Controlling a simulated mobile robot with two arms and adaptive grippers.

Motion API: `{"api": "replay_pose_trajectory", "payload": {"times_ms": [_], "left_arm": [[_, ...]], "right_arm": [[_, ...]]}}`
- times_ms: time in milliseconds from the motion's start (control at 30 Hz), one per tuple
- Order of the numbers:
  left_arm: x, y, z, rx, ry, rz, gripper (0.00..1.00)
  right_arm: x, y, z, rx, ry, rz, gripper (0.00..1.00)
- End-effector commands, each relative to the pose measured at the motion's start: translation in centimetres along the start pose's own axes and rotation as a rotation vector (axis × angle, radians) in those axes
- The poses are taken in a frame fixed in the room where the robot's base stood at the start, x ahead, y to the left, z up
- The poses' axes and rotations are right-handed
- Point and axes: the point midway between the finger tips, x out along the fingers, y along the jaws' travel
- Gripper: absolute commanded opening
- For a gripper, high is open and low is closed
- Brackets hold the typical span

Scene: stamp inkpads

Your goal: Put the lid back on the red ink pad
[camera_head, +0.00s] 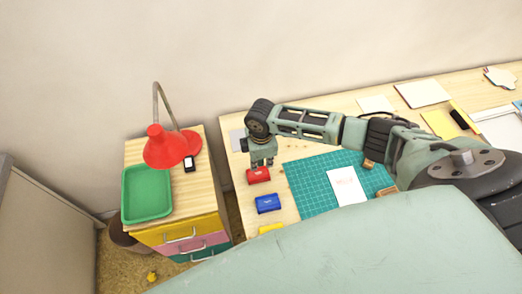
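The red ink pad (258,176) is a small red block with a pale mark, near the left edge of the wooden desk (285,215). I cannot tell its lid apart from its base at this size. My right gripper (263,163) points down directly above its back edge. Its fingertips are at or very near the red pad, and I cannot tell whether they touch or hold anything. My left gripper is not in view.
A blue ink pad (267,203) and a partly hidden yellow one (271,228) lie in front of the red one. Right of them is a teal cutting mat (308,182) with a white paper (346,187). A grey plate (237,141) lies behind. A drawer cabinet (203,205) stands left.

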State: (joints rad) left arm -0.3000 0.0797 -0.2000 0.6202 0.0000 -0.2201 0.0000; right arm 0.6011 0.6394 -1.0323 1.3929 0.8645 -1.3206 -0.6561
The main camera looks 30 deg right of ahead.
Motion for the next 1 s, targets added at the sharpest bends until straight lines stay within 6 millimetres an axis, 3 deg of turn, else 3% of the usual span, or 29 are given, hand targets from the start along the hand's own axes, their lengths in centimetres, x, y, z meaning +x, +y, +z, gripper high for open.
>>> {"api": "replay_pose_trajectory", "payload": {"times_ms": [1000], "left_arm": [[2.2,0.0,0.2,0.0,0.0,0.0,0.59]], "right_arm": [[3.2,0.0,0.0,0.0,0.0,0.0,0.0]]}}
